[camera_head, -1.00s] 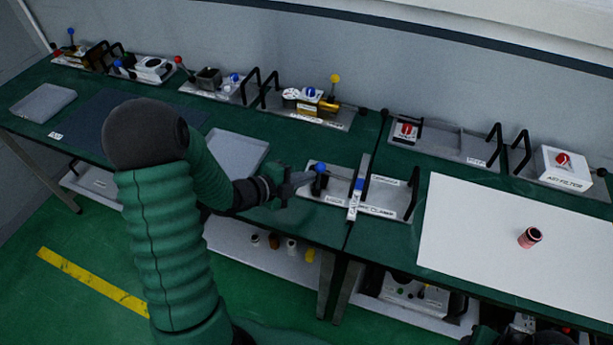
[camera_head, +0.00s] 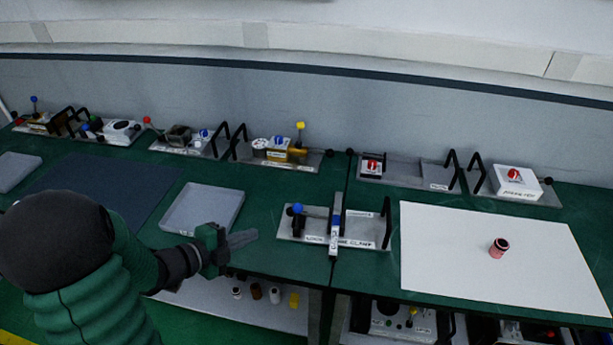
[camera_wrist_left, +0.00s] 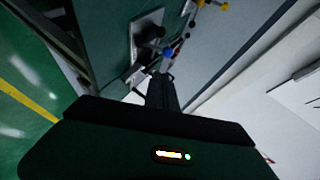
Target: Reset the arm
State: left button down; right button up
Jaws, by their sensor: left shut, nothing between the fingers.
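My left gripper (camera_head: 241,240) is shut and empty in the head view. It is over the front edge of the green table, left of the clamp fixture (camera_head: 292,228) and apart from it. My left arm (camera_head: 95,255) comes in from the lower left. In the left wrist view my shut left gripper (camera_wrist_left: 162,92) points away from the camera, with table fixtures beyond it. My right gripper cannot be seen in the head view.
A grey tray (camera_head: 232,192) lies behind my left gripper. Several fixtures with black handles stand along the back, including a white box with a red knob (camera_head: 518,181). A red cylinder (camera_head: 499,247) stands on a white sheet (camera_head: 450,225). A shelf below holds small bottles.

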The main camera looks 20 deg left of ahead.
pick_arm(q)
jog(key=w+f+n+g+y, duration=0.2)
jog(key=w+f+n+y, duration=0.15)
jog(key=n, duration=0.25)
jog(key=s+d+f+n+g, duration=0.4)
jog(key=s+d+n+g, duration=0.4)
jog(key=s+d+n, duration=0.3)
jog(key=d+n, duration=0.1)
jog(key=d, duration=0.2)
jog(key=shift+s+y, duration=0.25)
jog(key=shift+y, duration=0.1)
jog(key=shift+d, duration=0.2)
jog(key=shift+d, duration=0.25)
